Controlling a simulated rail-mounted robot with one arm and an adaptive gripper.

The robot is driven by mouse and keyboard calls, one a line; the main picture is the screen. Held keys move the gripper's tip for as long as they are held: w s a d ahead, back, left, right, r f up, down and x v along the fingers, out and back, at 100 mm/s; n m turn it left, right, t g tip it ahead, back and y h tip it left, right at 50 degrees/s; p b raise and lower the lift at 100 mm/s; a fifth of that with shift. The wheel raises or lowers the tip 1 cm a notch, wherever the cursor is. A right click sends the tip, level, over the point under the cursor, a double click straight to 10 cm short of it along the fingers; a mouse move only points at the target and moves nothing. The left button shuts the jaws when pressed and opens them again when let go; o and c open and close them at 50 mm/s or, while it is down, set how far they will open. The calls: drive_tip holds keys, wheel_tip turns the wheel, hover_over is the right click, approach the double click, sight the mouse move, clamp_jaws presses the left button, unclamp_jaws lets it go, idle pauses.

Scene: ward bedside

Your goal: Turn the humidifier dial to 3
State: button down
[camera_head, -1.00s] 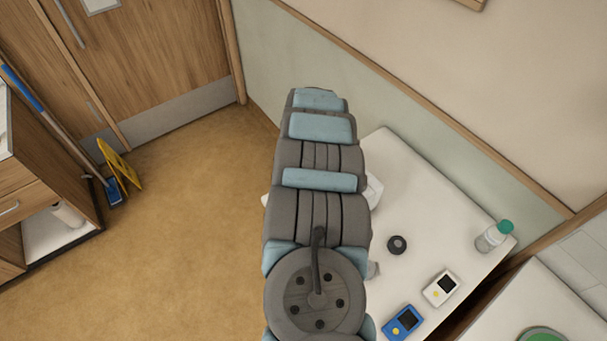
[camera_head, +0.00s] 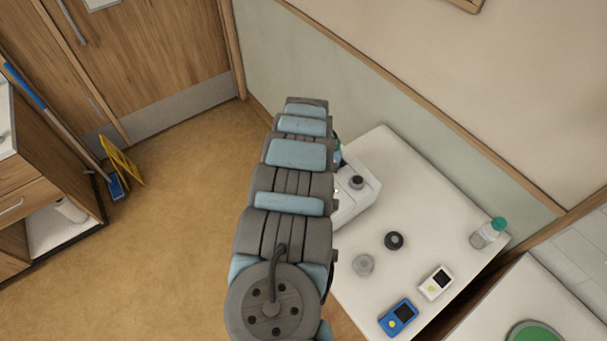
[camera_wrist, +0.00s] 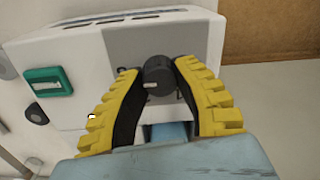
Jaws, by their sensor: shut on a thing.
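The humidifier (camera_head: 362,197) is a white box on the bedside table, partly hidden behind my arm in the head view. In the wrist view its white body (camera_wrist: 60,50) fills the upper left, with a grey front panel. The dark dial (camera_wrist: 158,76) stands on that panel with a light pointer mark toward its lower left. My gripper (camera_wrist: 158,82) has its yellow and black fingers on both sides of the dial, shut on it. The dial's numbers cannot be read. My gripper is hidden in the head view.
On the white table (camera_head: 425,205) are a dark round knob (camera_head: 394,240), a clear cup (camera_head: 363,265), a blue device (camera_head: 398,317), a white device (camera_head: 435,283) and a green-capped bottle (camera_head: 488,232).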

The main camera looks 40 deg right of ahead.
idle(0.3)
drive_tip(key=c, duration=0.7)
unclamp_jaws()
drive_tip(key=r, duration=1.1)
drive_tip(key=shift+s+r, duration=0.3)
drive_tip(key=shift+r, duration=0.1)
